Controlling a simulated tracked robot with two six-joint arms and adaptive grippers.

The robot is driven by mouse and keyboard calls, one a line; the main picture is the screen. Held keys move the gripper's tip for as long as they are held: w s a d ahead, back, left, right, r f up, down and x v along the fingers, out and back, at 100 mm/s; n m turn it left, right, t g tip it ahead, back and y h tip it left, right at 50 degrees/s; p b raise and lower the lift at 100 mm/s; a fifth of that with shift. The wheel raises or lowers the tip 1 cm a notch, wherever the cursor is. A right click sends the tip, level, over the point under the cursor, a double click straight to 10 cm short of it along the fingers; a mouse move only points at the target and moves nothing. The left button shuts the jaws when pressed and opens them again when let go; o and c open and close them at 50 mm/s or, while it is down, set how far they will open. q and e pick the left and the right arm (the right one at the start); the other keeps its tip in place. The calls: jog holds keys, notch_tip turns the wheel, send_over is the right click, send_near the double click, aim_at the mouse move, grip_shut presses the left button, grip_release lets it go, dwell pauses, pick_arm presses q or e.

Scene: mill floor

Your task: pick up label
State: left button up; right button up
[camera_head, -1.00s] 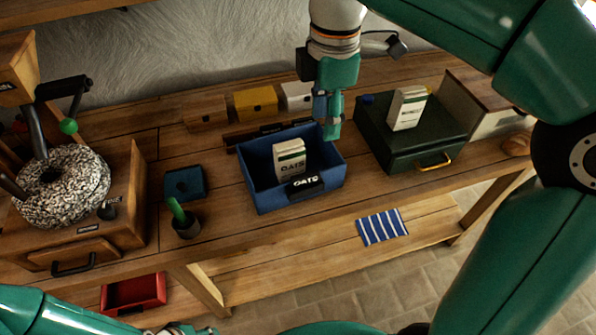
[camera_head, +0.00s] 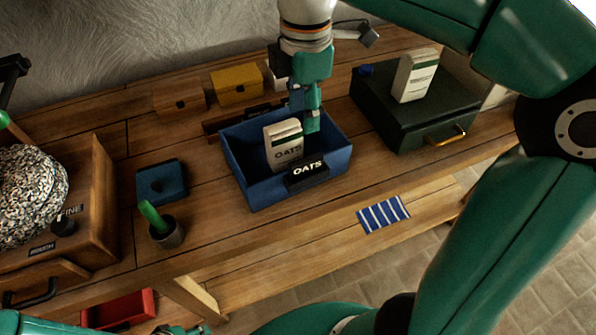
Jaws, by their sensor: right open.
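A black label reading OATS (camera_head: 308,170) is on the front wall of the blue bin (camera_head: 262,190). A dark rack (camera_head: 228,121) lies behind the bin, with a small black label (camera_head: 262,109) on it, its text too small to read. My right gripper (camera_head: 309,124) points down over the bin's back right part, right of the rack label. It is open, with nothing seen between its fingers; its far finger is partly hidden. My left gripper (camera_head: 182,330) only just shows at the bottom edge, and its jaws cannot be made out.
A white OATS carton (camera_head: 283,146) stands in the bin. Another carton (camera_head: 414,76) stands on the dark green case (camera_head: 405,118) to the right. Yellow (camera_head: 236,86) and brown boxes stand behind. A blue block (camera_head: 162,183) and a cup (camera_head: 166,236) stand left.

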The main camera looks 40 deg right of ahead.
aim_at(305, 159)
jog(key=f, duration=0.5)
jog(key=f+b, duration=0.1)
jog(key=f, duration=0.2)
jog(key=shift+s+d+f, duration=0.1)
jog(key=shift+s+d, duration=0.1)
jog(key=shift+d, duration=0.05)
jog(key=shift+f, duration=2.6)
jog(key=shift+c, duration=0.4)
grip_shut()
